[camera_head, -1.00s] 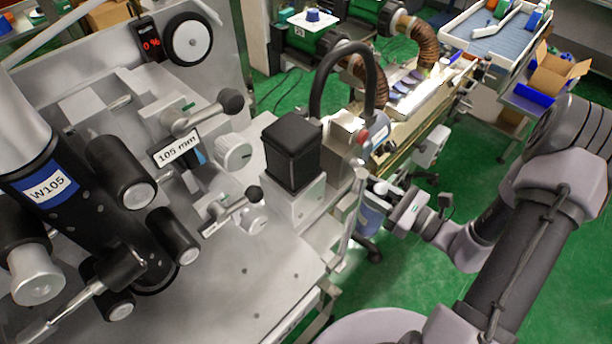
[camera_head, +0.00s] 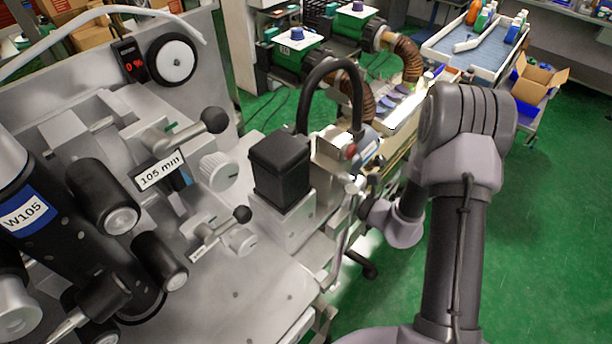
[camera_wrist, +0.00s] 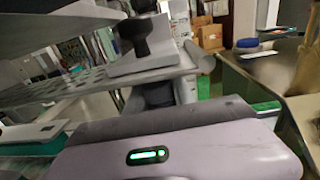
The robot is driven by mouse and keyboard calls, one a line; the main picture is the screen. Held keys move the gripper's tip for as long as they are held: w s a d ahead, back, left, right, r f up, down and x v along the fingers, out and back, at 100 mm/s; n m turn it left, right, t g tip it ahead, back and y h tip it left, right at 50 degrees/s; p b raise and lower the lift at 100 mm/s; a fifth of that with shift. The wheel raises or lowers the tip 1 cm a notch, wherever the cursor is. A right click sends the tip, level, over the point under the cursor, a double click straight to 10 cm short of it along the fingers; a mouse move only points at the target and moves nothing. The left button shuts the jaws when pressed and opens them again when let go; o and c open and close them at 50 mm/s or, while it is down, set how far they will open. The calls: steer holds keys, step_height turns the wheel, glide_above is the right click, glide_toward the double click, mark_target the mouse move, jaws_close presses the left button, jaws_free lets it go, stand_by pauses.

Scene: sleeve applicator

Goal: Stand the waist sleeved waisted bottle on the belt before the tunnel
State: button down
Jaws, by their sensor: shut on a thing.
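In the head view my arm reaches from the lower right up and back down to the left, and its wrist ends beside the near machine. My gripper's fingers do not show there. In the wrist view a lilac housing with a green light, which looks like part of my own arm, fills the bottom; no fingers or held thing can be made out. I cannot pick out the waisted bottle in either view. A pale, brightly lit belt line (camera_head: 396,112) with several bluish-purple pieces runs behind my arm, partly covered by it. I cannot clearly tell the tunnel.
A grey sleeving machine with a 105 mm label (camera_head: 159,170) and a black block (camera_head: 281,170) fills the left. Brown hoses (camera_head: 407,58) hang by the belt line. A tray table (camera_head: 440,52) and a cardboard box (camera_head: 538,78) stand far right. Green floor is free at right.

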steer(key=shift+w+a+f+b, duration=0.35)
steer(key=shift+a+f, duration=0.1)
steer(key=shift+f, duration=0.4)
steer(key=shift+f, duration=0.15)
steer(key=c, duration=1.1)
jaws_free()
steer(key=v, duration=0.8)
steer(key=p+v, duration=0.1)
steer(key=v, duration=0.3)
steer(key=shift+r, duration=0.25)
